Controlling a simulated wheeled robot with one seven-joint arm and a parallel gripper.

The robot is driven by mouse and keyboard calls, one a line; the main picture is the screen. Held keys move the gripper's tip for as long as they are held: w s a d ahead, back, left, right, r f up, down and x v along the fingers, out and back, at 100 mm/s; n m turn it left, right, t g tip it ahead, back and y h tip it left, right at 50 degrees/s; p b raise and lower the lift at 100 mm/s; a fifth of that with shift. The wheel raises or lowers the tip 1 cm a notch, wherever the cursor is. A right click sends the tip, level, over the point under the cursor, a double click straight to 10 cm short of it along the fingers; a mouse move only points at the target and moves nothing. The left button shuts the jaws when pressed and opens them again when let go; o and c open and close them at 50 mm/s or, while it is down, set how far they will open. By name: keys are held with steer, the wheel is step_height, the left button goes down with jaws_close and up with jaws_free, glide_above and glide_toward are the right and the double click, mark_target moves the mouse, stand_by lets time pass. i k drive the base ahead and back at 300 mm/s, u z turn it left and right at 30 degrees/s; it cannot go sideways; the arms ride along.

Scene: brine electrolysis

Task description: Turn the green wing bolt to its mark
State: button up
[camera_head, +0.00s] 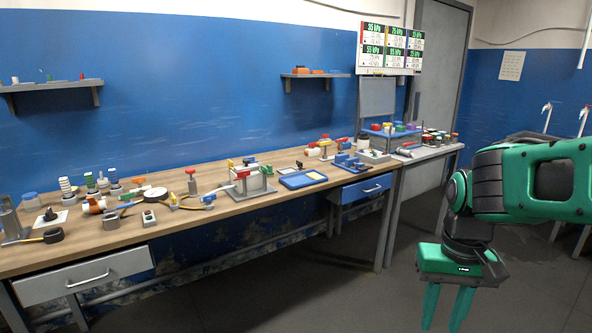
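I cannot make out the green wing bolt for certain. A clear box-like cell (250,183) on a grey base stands mid-bench, with small red and blue parts on and beside its top. Its fine details are too small to read. My gripper (443,322) hangs at the lower right, over the floor and well away from the bench. Its two green fingers point down and are apart, with nothing between them.
The long wooden bench (200,226) runs along the blue wall. A blue tray (303,179) lies right of the cell, with a blue drawer (366,189) below the bench edge. A grey drawer (85,278) is at front left. The floor before the bench is clear.

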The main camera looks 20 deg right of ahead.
mark_target(264, 169)
steer(key=u, duration=0.05)
steer(key=i, duration=1.85)
steer(key=u, duration=0.3)
